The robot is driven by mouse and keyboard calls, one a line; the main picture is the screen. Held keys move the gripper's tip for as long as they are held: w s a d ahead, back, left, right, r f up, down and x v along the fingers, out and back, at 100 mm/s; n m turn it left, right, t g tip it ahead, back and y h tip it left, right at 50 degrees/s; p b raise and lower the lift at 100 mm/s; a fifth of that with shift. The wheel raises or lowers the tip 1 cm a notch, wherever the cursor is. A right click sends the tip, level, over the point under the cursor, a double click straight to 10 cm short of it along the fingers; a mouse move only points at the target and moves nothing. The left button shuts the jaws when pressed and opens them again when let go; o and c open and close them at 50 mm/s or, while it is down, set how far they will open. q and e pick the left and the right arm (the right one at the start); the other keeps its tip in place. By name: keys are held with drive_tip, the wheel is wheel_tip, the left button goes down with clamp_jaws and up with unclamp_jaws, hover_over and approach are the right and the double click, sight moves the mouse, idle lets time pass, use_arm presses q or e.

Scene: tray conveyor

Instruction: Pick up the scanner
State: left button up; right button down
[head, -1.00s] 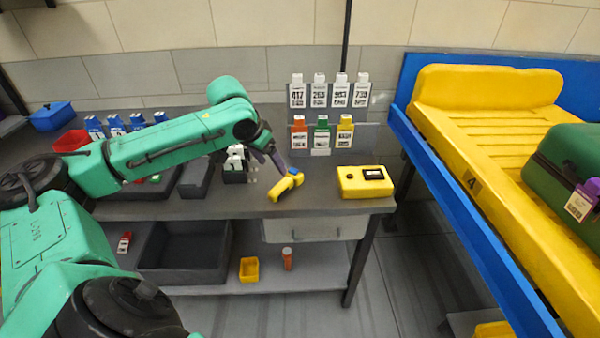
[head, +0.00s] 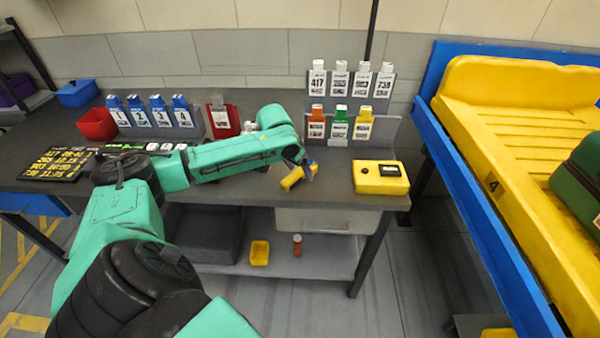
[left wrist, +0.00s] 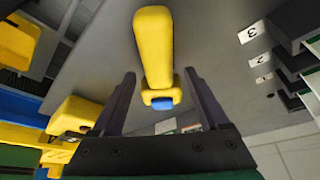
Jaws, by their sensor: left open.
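The scanner (head: 291,178) is yellow with a blue part at its head and lies on the grey workbench (head: 250,196). In the left wrist view the scanner (left wrist: 153,50) runs lengthwise between the two dark fingers, its blue end nearest the palm. My left gripper (head: 307,172) is at the scanner in the head view. In the left wrist view my left gripper (left wrist: 158,82) is open, with a gap between the scanner and each finger. The arm partly hides the bench behind it. My right gripper is not in view.
A yellow box (head: 380,178) stands right of the scanner. A blue-edged conveyor (head: 470,210) with a yellow tray (head: 475,135) lies at the right.

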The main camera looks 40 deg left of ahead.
use_arm(q)
clamp_jaws()
drive_tip(key=shift+r, duration=0.1)
